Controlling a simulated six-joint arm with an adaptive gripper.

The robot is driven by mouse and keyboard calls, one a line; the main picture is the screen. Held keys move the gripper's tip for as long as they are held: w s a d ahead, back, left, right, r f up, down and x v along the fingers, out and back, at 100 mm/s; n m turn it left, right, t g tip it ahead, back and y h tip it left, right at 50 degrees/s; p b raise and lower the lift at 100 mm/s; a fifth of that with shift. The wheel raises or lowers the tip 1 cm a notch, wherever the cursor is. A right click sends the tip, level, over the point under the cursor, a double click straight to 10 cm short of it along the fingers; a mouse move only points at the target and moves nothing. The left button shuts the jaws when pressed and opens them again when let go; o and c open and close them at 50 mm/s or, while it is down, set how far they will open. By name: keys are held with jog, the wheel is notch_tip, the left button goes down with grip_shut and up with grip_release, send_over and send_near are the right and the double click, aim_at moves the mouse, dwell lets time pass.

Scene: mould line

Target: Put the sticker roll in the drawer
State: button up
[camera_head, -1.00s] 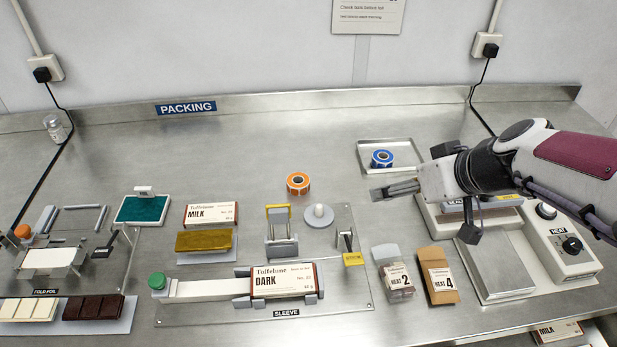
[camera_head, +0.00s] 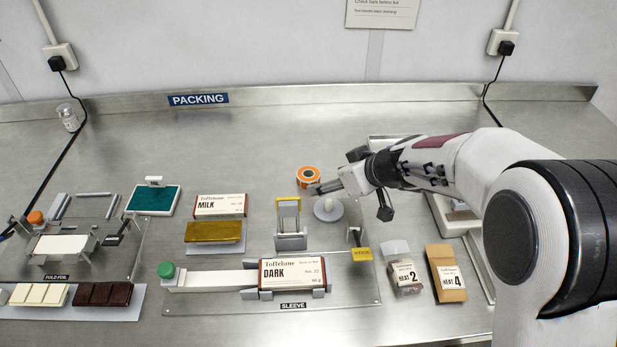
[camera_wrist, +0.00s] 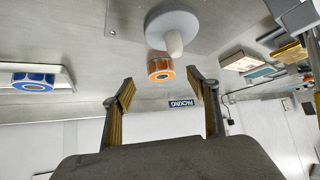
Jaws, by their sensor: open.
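My gripper (camera_head: 318,188) is close to the near right side of the orange roll. In the wrist view its fingers (camera_wrist: 162,88) are spread and empty, and the roll appears between them. No drawer shows in the current frames.
The grey disc with a white knob (camera_head: 328,208) stands just in front of the orange roll. A yellow-topped stand (camera_head: 290,225) and a milk box (camera_head: 219,206) are to the left. My arm covers the heat sealer and most of the tray (camera_head: 385,138).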

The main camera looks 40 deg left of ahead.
aim_at(314, 178)
dwell(0.3)
jog(key=shift+x, duration=1.25)
jog(key=shift+a, duration=0.1)
jog(key=shift+w+a+f, duration=0.15)
jog(key=shift+a+f, duration=0.2)
jog(key=shift+a, duration=0.4)
jog(key=shift+w+a+f, duration=0.15)
jog(key=shift+a+f, duration=0.2)
jog(key=shift+a, duration=0.4)
jog(key=shift+x, duration=1.05)
jog(key=shift+d, duration=0.1)
jog(key=c, duration=1.2)
jog(key=shift+r, duration=0.1)
jog(key=shift+c, duration=0.2)
